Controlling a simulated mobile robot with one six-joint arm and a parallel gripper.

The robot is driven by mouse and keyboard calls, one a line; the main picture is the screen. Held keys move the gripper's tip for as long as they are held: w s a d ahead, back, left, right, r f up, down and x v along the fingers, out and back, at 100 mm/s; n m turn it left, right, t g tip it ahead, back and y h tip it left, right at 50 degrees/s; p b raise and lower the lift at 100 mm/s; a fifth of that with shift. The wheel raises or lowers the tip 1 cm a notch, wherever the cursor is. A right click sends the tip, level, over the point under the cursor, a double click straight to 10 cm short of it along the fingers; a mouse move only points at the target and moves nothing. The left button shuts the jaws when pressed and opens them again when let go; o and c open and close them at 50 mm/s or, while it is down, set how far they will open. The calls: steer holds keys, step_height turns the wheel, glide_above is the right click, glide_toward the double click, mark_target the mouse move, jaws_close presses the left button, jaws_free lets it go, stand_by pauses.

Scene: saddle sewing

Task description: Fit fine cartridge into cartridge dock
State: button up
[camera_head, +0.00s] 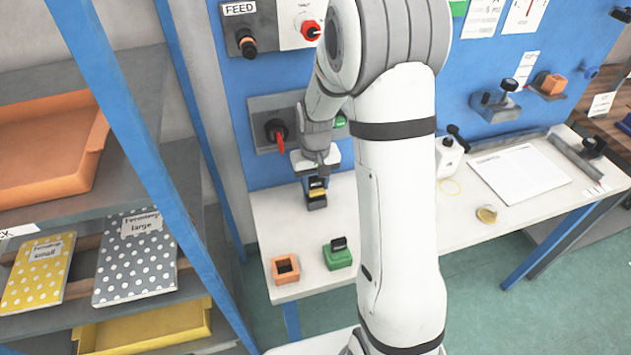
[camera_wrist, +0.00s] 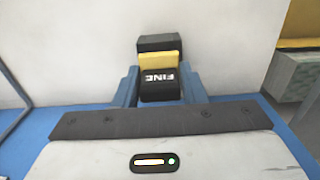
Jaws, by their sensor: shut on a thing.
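My gripper (camera_wrist: 160,90) is shut on the fine cartridge (camera_wrist: 159,61), a black and yellow block with "FINE" on its dark face, upside down in the wrist view. In the head view the cartridge (camera_head: 317,193) is under my gripper (camera_head: 317,180), at the back left of the white table by the blue wall. A dark block shows at its lower end; I cannot tell whether this is part of the cartridge or a dock around it. An orange block with a square opening (camera_head: 285,268) stands empty at the front left. No label marks the cartridge dock.
A green block (camera_head: 338,257) with a black piece in its top stands right of the orange one. A blue-posted shelf stands left. The white table (camera_head: 300,228) is clear between the blocks and my gripper.

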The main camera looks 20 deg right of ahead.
steer(key=shift+f+b, duration=0.55)
steer(key=shift+f, duration=0.25)
steer(key=o, duration=1)
steer(key=shift+a, duration=0.1)
steer(key=shift+o, duration=0.8)
step_height(320, 180, up, 7)
steer(key=shift+f+b, duration=0.1)
steer(key=shift+b, duration=0.25)
steer(key=shift+r, duration=0.5)
